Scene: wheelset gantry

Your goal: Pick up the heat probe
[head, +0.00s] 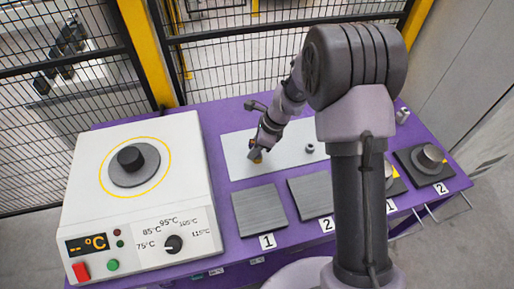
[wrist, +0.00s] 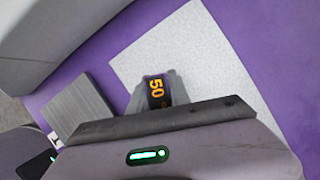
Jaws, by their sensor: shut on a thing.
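The heat probe (wrist: 156,86) is a small dark piece with an orange "50" on its face. In the wrist view it sits between the fingers of my gripper (wrist: 157,95), which is shut on it. In the head view my gripper (head: 259,152) points down over the left part of the pale plate, and a bit of orange from the probe (head: 257,160) shows at its tip. The probe's lower end is hidden, so I cannot tell whether it touches the plate.
A white heater (head: 85,205) with a dark round hub stands at left on the purple table (head: 226,200). Grey square pads (head: 259,210) marked 1 and 2 lie in front. A small grey nut-like part (head: 309,148) is on the plate (head: 290,145). Metal cylinders (head: 430,156) sit at right; mesh fencing stands behind.

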